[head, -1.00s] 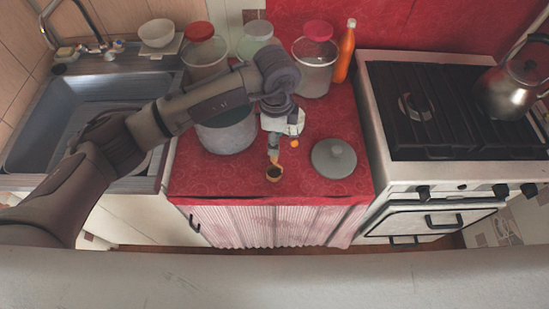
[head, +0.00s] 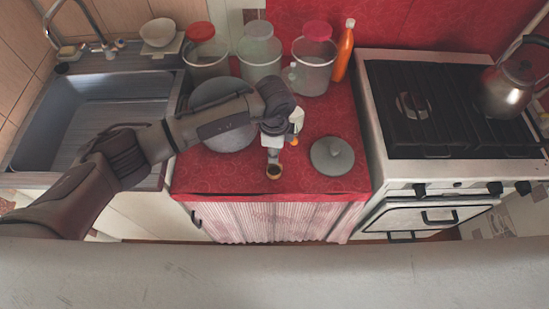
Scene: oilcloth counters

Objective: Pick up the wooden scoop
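The wooden scoop (head: 274,172) is small and brown with a dark round bowl. It is on the red counter near the front edge, left of the grey lid. My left gripper (head: 273,158) points down right at the scoop, and its fingers cover the part behind the bowl. Whether the fingers are closed on it is too small to tell. My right gripper is out of view.
A grey pot (head: 228,143) stands left, partly behind my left arm. A grey lid (head: 333,157) lies right of the scoop. Lidded jars (head: 314,72) and an orange bottle (head: 344,52) line the back. The stove (head: 430,172) is right, the sink (head: 100,100) left.

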